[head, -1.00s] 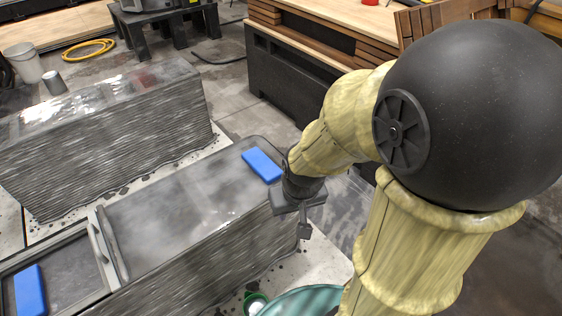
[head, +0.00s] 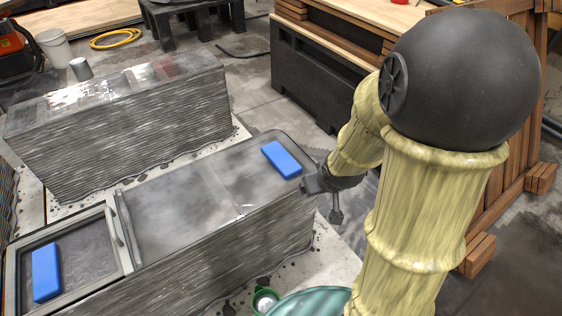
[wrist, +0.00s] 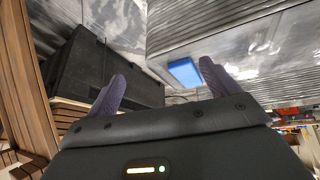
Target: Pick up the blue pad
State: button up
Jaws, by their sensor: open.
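One blue pad (head: 281,159) lies flat on the right end of the near grey concrete block (head: 190,200). A second blue pad (head: 46,272) lies in the framed recess at that block's left end. My gripper (head: 322,202) is just off the block's right end, to the right of and below the first pad, apart from it. In the wrist view, my gripper (wrist: 162,72) shows two dark fingers spread apart with nothing held. A blue pad (wrist: 185,72) shows beyond them, nearer the right finger. The fingertips are small and partly dark in the head view.
A second ribbed concrete block (head: 120,125) stands behind. A frame bar with a handle (head: 124,228) crosses the near block. A black bench with a wooden top (head: 310,85) stands behind my arm. A green round container (head: 265,299) sits at the block's front.

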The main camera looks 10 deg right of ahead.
jog(key=w+f+n+t+y+b, duration=0.3)
jog(key=w+f+t+y, duration=0.1)
jog(key=w, duration=0.3)
jog(key=shift+w+n+t+y, duration=0.25)
jog(key=shift+n+t+y, duration=0.05)
jog(key=shift+t+y, duration=0.55)
jog(key=shift+f, duration=0.15)
jog(key=b, duration=0.2)
send_near(283, 159)
jog(key=x, duration=0.4)
jog(key=shift+w+a, duration=0.2)
jog(key=shift+a, duration=0.05)
jog(key=shift+f, duration=0.1)
jog(key=b+x, duration=0.1)
jog(key=x, duration=0.4)
jog(key=shift+w+f+b, duration=0.1)
jog(key=shift+w+b, duration=0.05)
jog(key=shift+b, duration=0.15)
jog(key=shift+d, duration=0.1)
